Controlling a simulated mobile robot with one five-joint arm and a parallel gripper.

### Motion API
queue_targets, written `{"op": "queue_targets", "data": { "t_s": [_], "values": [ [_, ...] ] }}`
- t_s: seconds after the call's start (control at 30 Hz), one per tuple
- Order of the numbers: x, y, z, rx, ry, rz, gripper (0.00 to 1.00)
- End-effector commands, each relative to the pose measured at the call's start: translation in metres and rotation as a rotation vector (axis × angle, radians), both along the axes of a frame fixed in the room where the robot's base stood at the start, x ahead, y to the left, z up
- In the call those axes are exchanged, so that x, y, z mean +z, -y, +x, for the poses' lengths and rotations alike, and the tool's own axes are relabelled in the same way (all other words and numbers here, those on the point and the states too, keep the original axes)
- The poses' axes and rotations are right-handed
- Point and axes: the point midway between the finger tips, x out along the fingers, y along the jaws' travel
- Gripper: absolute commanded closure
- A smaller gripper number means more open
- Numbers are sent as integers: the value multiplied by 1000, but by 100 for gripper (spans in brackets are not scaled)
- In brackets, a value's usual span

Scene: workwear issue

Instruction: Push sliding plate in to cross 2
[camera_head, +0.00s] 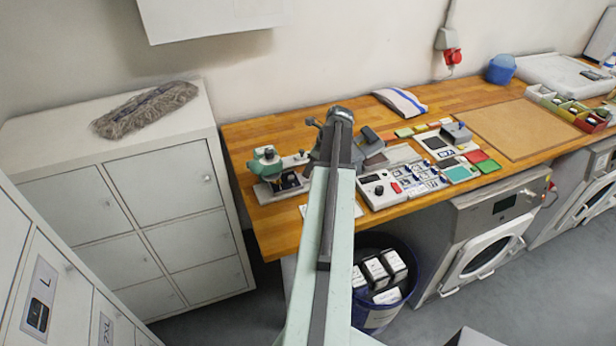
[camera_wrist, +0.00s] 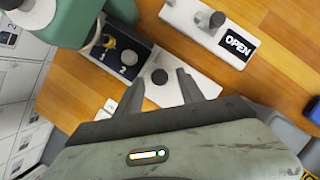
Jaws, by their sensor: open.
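A pale plate with a round dark knob (camera_wrist: 160,76) lies between and beyond my fingertips in the wrist view; it looks like the sliding plate. The panel sits beneath a green machine (camera_wrist: 75,18), which also shows in the head view (camera_head: 265,158). My gripper (camera_wrist: 161,77) is open, its two fingers apart on either side of the knob. Whether they touch the plate is unclear.
A white block marked OPEN (camera_wrist: 208,24) with a grey knob lies just beyond the plate. A control box (camera_head: 382,187) with buttons stands right of my arm. White lockers (camera_head: 170,190) stand left of the wooden bench (camera_head: 240,135). A blue bin (camera_head: 378,318) is below.

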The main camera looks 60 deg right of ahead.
Motion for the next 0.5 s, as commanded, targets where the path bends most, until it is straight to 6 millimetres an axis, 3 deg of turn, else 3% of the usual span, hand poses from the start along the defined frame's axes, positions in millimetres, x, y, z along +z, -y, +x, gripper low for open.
{"op": "queue_targets", "data": {
  "t_s": [0.07,0.33,0.5],
  "values": [
    [-13,-1,4,1,0,0,54],
    [-11,-2,6,2,0,0,54],
    [-11,-2,6,3,0,0,100]
  ]
}}
